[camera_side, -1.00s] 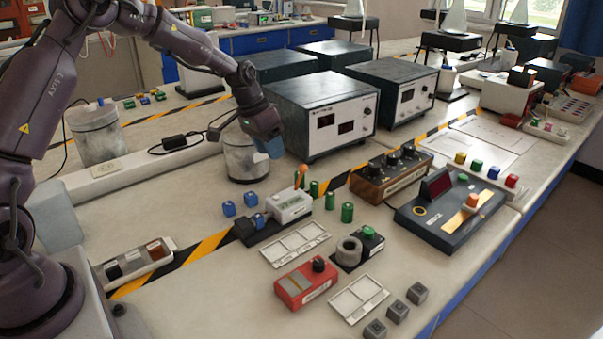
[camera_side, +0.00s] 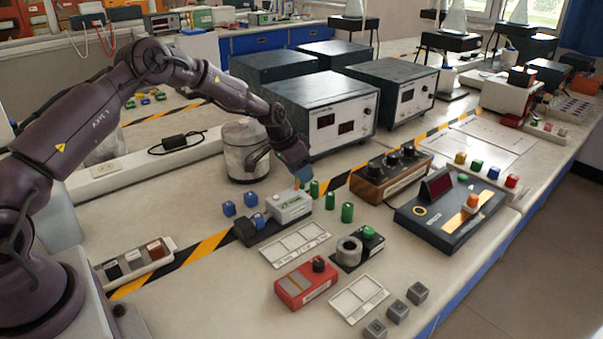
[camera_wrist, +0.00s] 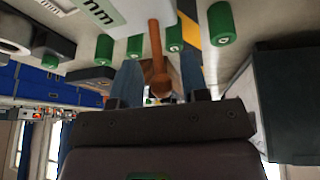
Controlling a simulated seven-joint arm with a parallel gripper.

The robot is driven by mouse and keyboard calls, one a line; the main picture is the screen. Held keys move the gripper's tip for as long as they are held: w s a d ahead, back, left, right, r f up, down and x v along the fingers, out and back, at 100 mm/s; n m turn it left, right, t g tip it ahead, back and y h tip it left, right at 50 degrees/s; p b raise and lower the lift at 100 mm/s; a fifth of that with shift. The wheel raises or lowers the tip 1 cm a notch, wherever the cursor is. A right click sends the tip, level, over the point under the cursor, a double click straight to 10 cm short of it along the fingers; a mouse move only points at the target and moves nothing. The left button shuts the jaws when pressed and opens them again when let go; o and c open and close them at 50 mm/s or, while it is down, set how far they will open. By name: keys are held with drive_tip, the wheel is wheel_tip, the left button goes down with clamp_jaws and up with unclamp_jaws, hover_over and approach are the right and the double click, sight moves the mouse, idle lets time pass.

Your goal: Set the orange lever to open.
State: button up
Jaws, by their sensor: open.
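The orange lever (camera_wrist: 156,45) shows in the wrist view, its round knob end between my two blue fingers. It belongs to the white box (camera_side: 290,207), which stands on a dark base in the side view. In the side view the lever is hidden by my gripper. My gripper (camera_side: 303,174) is over the right end of the white box, pointing down. In the wrist view my gripper (camera_wrist: 160,72) is open, with a finger on each side of the lever. I cannot tell whether either finger touches it.
Several green cylinders (camera_side: 347,212) stand close to the right of the white box. Blue cubes (camera_side: 228,208) lie to its left. A brown box with black knobs (camera_side: 390,176) is farther right, a metal canister (camera_side: 240,150) behind. A white tray (camera_side: 295,244) lies in front.

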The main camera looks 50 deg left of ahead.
drive_tip(key=shift+w+f, duration=0.15)
drive_tip(key=shift+f, duration=0.25)
drive_tip(key=shift+c, duration=0.2)
clamp_jaws()
drive_tip(key=shift+s+r+t, duration=0.2)
drive_tip(key=shift+s+t, duration=0.2)
drive_tip(key=shift+t, duration=0.5)
drive_tip(key=t, duration=0.1)
drive_tip(key=s+t, duration=0.1)
drive_tip(key=t, duration=0.1)
drive_tip(key=shift+s, duration=0.3)
drive_tip(key=shift+s+f+m+t+h, duration=0.15)
drive_tip(key=shift+s+t, duration=0.15)
drive_tip(key=shift+t, duration=0.45)
drive_tip(key=shift+s+r+m+t+h, duration=0.1)
drive_tip(key=shift+s+t, duration=0.2)
drive_tip(key=shift+t, duration=0.5)
drive_tip(key=shift+s+f+m+t+h, duration=0.15)
drive_tip(key=shift+s+t, duration=0.15)
drive_tip(key=shift+t, duration=0.45)
drive_tip(key=shift+r, duration=0.1)
